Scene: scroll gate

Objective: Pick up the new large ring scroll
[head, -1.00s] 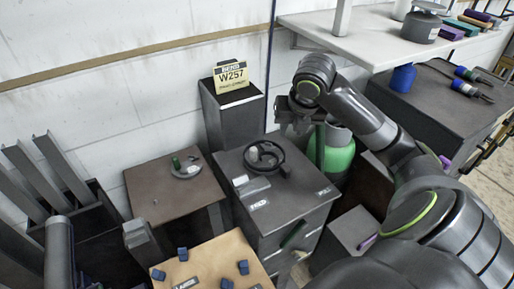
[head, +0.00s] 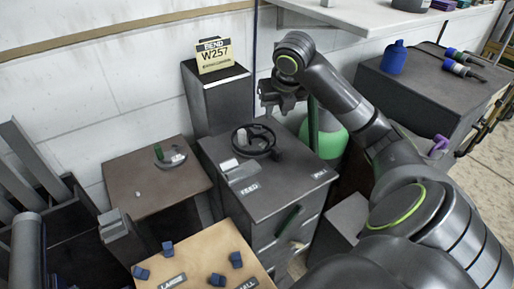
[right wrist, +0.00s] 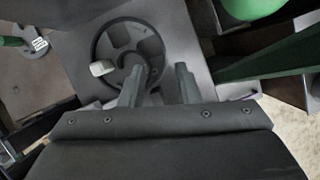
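A dark ring scroll (head: 255,141) lies flat on the grey cabinet (head: 300,190). Its round rim and inner curled pieces fill the upper middle of the right wrist view (right wrist: 131,38). My right gripper (head: 283,98) is above the cabinet, a little behind and right of the ring in the head view. In the right wrist view its two fingers (right wrist: 160,82) are apart and empty, over the ring's lower right side. I see no contact with the ring. My left gripper is not in view.
A small curved piece with a green part (head: 170,158) lies on the brown table (head: 130,182). A green tank (head: 326,140) stands just right of the cabinet. Several blue blocks lie on a tan board (head: 205,265).

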